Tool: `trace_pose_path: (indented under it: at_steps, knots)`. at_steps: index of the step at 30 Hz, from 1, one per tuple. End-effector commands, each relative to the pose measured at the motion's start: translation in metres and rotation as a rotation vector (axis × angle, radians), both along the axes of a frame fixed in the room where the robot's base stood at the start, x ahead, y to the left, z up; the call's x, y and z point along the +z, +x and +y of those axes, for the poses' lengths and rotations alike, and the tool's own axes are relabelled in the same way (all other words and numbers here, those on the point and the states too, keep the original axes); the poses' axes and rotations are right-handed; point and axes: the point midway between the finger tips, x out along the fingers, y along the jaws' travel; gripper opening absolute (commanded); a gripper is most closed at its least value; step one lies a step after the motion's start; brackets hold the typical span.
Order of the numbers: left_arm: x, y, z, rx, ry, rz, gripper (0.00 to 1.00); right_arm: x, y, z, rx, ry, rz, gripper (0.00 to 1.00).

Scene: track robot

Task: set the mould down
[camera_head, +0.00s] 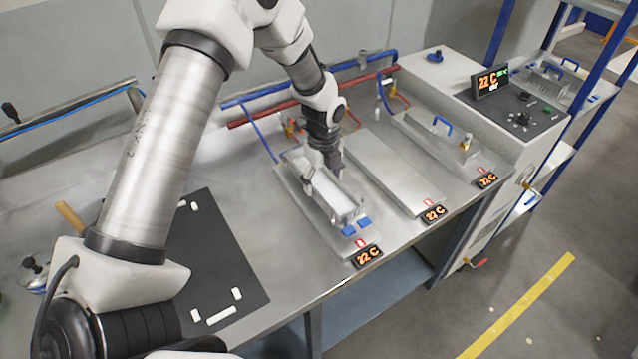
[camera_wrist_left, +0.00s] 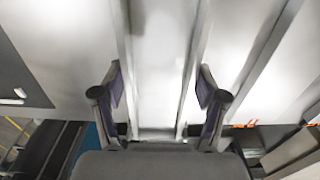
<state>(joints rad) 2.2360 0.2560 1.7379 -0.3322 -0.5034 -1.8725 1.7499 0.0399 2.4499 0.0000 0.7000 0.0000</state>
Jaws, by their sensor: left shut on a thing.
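The mould (camera_head: 347,207) is a long metal trough with a pale inside and blue tabs at its near end. It is at the leftmost of three metal plates on the bench, over the plate (camera_head: 290,183); I cannot tell whether it touches it. My left gripper (camera_head: 323,178) reaches down from above and is shut on the mould near its middle. In the left wrist view the mould (camera_wrist_left: 160,50) runs lengthwise between the two fingers of the left gripper (camera_wrist_left: 158,88), one at each side wall. My right gripper is not in view.
A bare middle plate (camera_head: 385,170) lies to the right. A third plate holds a piece with a blue handle (camera_head: 442,126). Small displays reading 22 C (camera_head: 368,256) line the bench front. Blue and red pipes (camera_head: 245,122) run behind. A dark mat (camera_head: 215,250) lies left.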

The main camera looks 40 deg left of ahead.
Motion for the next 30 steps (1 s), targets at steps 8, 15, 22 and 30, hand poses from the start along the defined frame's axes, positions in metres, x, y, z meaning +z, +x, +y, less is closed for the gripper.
trace_pose_path:
  at_steps: [8, 15, 22, 30]
  knots:
    - [-0.03, 0.0, 0.0, -0.001, 0.001, -0.001, 0.03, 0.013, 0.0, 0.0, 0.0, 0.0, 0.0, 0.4]
    - [-0.032, 0.0, 0.0, -0.001, 0.001, -0.001, 0.03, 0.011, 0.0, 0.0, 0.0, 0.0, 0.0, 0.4]
    - [-0.034, -0.001, -0.001, -0.001, 0.0, 0.001, 0.98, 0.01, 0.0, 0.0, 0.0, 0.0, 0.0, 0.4]
    - [-0.031, -0.001, 0.0, -0.001, 0.0, 0.001, 0.98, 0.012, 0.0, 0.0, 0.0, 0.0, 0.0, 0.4]
